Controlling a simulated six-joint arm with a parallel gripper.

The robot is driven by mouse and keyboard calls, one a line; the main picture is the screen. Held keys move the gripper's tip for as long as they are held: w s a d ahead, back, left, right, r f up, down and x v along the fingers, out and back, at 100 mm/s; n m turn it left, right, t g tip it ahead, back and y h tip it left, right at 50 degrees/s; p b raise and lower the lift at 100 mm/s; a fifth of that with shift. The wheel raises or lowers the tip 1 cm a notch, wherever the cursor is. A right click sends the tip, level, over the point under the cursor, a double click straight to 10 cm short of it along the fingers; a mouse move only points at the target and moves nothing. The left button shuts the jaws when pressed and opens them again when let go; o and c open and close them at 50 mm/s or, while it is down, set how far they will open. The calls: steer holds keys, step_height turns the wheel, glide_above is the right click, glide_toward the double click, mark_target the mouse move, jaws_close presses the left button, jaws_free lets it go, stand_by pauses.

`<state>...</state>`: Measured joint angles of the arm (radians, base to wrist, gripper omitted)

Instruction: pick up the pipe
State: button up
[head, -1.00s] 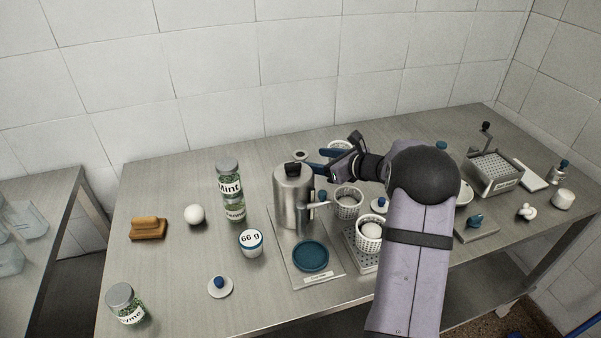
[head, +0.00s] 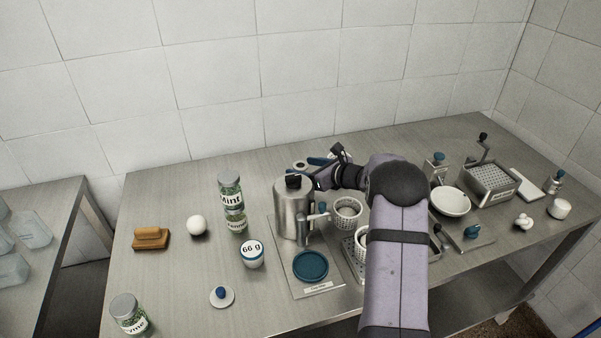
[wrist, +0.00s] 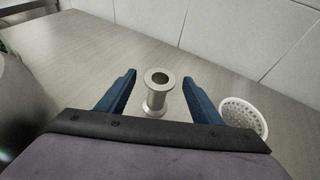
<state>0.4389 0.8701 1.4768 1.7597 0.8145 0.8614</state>
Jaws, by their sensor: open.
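The pipe (wrist: 157,92) is a short, shiny metal tube with flanged ends and a dark round opening. In the wrist view it stands upright on the table, between and beyond the two blue fingers of my gripper (wrist: 160,95). The fingers are apart and I see no contact with it. In the head view my gripper (head: 318,167) reaches behind the steel canister. The pipe's top (head: 300,166) shows just left of the fingers, and its lower part is hidden by the canister.
A steel canister (head: 292,210) with a black knob stands close in front of my gripper. A white perforated basket (wrist: 244,116) is right of the fingers in the wrist view. Another basket (head: 347,213) stands right of the canister. Bare table lies left of the pipe.

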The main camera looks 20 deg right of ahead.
steer(key=shift+x, duration=0.75)
steer(key=c, duration=1.3)
steer(key=shift+o, duration=0.2)
steer(key=shift+r, duration=0.1)
step_height(320, 180, up, 10)
steer(key=shift+f+b, duration=0.15)
steer(key=shift+b, duration=0.35)
steer(key=shift+d, duration=0.1)
